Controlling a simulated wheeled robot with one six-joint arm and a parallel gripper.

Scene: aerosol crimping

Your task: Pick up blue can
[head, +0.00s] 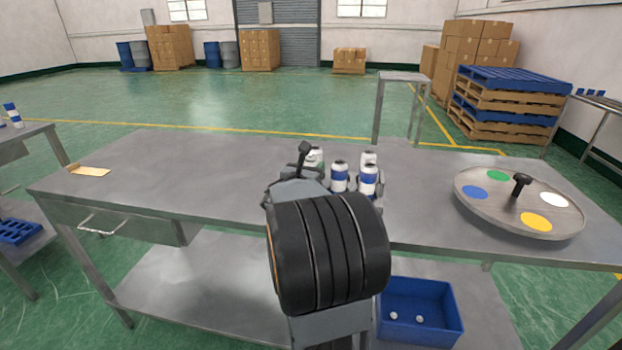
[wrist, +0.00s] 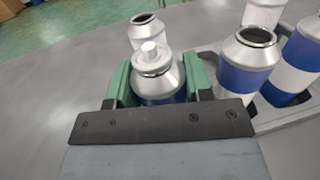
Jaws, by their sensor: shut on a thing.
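My gripper (wrist: 155,84) is shut on a silver-topped can (wrist: 154,66) in the wrist view. This can has a small white valve piece on top, and a strip of blue shows on its body between the green fingers. Its lower part is hidden by the gripper. Two open-topped cans with blue bands stand to its right, a nearer one (wrist: 246,66) and one at the edge (wrist: 292,72). In the head view my arm hides most of my gripper and the held can; blue-banded cans (head: 339,177) (head: 367,181) stand just right of it.
Another open can (wrist: 147,30) stands close behind the held one. A round plate (head: 500,214) with blue, green, white and yellow discs and a black knob lies at the table's right. The table's left (head: 170,165) is mostly clear. A blue bin (head: 440,325) sits below.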

